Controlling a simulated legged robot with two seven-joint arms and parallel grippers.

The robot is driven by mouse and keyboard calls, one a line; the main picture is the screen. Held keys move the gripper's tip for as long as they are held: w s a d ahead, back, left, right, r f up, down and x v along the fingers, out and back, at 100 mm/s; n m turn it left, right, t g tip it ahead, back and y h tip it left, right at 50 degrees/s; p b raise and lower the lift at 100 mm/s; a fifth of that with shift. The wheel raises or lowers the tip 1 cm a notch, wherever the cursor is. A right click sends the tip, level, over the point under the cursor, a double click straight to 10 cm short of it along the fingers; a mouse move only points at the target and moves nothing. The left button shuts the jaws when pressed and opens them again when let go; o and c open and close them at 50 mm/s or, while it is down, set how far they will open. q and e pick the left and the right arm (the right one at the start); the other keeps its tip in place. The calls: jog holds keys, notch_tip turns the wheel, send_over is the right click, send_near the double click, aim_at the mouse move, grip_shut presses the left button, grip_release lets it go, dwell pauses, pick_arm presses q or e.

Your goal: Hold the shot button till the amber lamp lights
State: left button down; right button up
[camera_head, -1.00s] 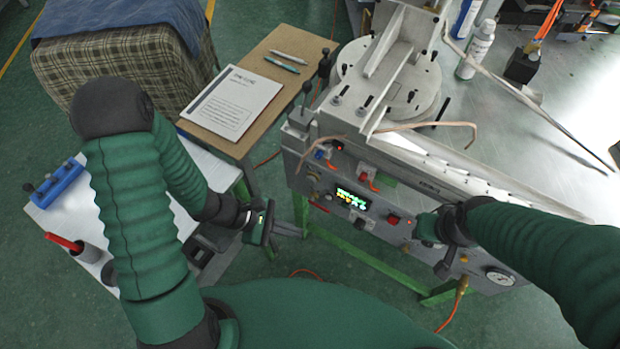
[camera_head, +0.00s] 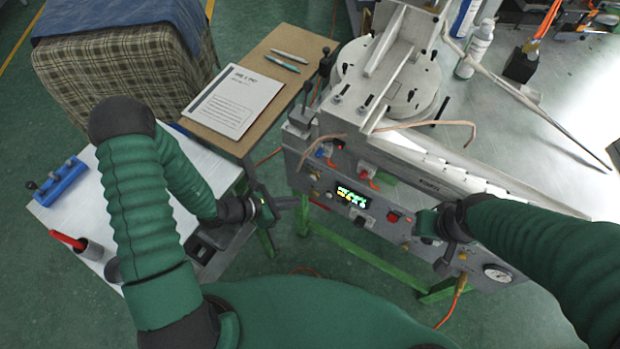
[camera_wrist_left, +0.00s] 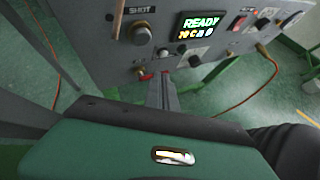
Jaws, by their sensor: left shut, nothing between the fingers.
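The grey shot button (camera_wrist_left: 141,33) sits under the SHOT label on the front panel (camera_wrist_left: 90,45) in the left wrist view. My left gripper (camera_wrist_left: 161,80) is shut and empty, its fingertips below and slightly right of the button, apart from it in the picture. In the head view my left gripper (camera_head: 300,201) is by the panel's left end. I cannot pick out a lit amber lamp. My right gripper (camera_head: 440,250) is by the panel's right part; its jaws are unclear.
A red-tipped knob (camera_wrist_left: 146,75) sits low on the panel beside my left fingers. A gauge (camera_head: 497,273) is at the panel's right end. A side table with a paper sheet (camera_head: 232,101) and pens stands left of the machine. Orange hoses hang below the panel.

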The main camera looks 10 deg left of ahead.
pick_arm(q)
jog(key=shift+w+d, duration=0.3)
jog(key=shift+w, duration=0.45)
jog(key=shift+w+d, duration=0.25)
jog(key=shift+w, duration=0.55)
jog(key=shift+w+d, duration=0.3)
jog(key=shift+w, duration=0.45)
jog(key=shift+w+d+r, duration=0.1)
jog(key=shift+w+d, duration=0.05)
jog(key=shift+w, duration=0.2)
jog(key=shift+w+d, duration=0.15)
jog(key=shift+w, duration=0.4)
dwell(2.1)
dwell(1.1)
jog(key=shift+s+a, duration=0.3)
jog(key=shift+s, duration=0.65)
jog(key=shift+s+a+b, duration=0.1)
jog(key=shift+s+a, duration=0.15)
jog(key=shift+s, duration=0.55)
jog(key=shift+s+a+b, duration=0.1)
jog(key=shift+s+a, duration=0.2)
jog(key=shift+s, duration=0.45)
jog(key=shift+s+a+b, duration=0.1)
jog(key=shift+s+a, duration=0.15)
jog(key=shift+s, duration=0.55)
